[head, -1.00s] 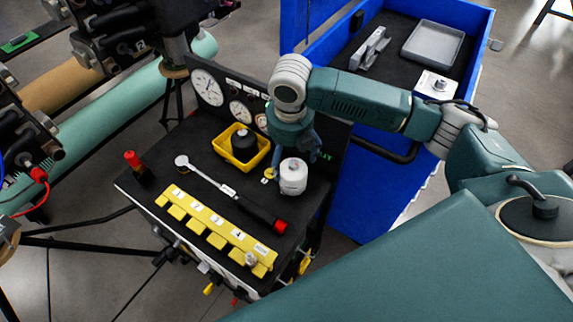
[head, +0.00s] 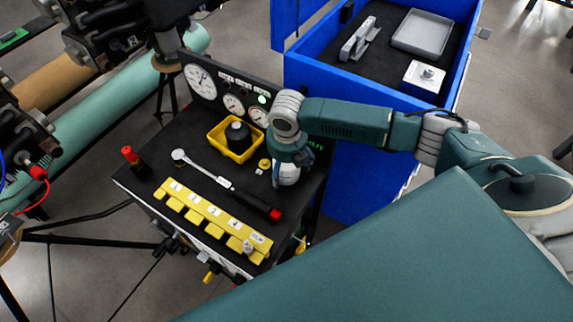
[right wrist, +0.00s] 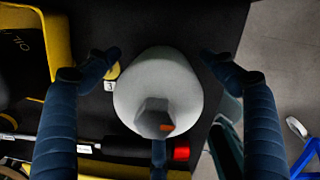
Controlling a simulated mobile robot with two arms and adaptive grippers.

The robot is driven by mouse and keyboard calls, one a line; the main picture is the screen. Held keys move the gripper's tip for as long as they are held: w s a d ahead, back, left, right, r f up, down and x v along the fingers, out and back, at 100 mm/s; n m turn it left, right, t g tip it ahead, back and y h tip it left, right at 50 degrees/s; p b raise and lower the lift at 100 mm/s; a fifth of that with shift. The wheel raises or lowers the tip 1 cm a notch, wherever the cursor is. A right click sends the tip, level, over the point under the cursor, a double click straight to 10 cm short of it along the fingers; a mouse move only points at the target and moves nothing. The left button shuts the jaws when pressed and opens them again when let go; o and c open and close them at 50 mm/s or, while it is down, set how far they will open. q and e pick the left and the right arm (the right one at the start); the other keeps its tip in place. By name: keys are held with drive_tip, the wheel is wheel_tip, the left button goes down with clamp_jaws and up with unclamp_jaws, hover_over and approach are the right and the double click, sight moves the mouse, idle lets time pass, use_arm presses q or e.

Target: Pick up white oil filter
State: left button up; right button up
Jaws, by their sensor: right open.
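The white oil filter (head: 288,175) stands on the black top of the stand, near its right edge, partly hidden in the head view by my right gripper (head: 290,158). In the right wrist view the filter (right wrist: 158,88) sits between the two fingers of my right gripper (right wrist: 160,60), with a hex end facing the camera. The fingers are open, one on each side, with a gap to the filter on both sides. A black filter (head: 238,136) sits in a yellow tray (head: 217,144) to the left. My left gripper is not in view.
A torque wrench (head: 222,182) with a red end lies in front of the filter. A yellow numbered rack (head: 213,218) runs along the front edge. A gauge panel (head: 225,92) stands at the back. A blue cart (head: 345,170) is to the right.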

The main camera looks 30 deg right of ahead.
drive_tip(key=c, duration=0.7)
drive_tip(key=shift+r, duration=0.1)
drive_tip(key=c, duration=1)
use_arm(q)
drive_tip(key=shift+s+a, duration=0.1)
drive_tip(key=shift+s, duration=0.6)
use_arm(e)
drive_tip(key=shift+c, duration=0.2)
drive_tip(key=shift+w+r, duration=0.15)
drive_tip(key=shift+r, duration=0.5)
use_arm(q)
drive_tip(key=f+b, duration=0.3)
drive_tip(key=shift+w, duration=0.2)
use_arm(e)
wheel_tip(320, 180, up, 19)
drive_tip(key=shift+f, duration=0.15)
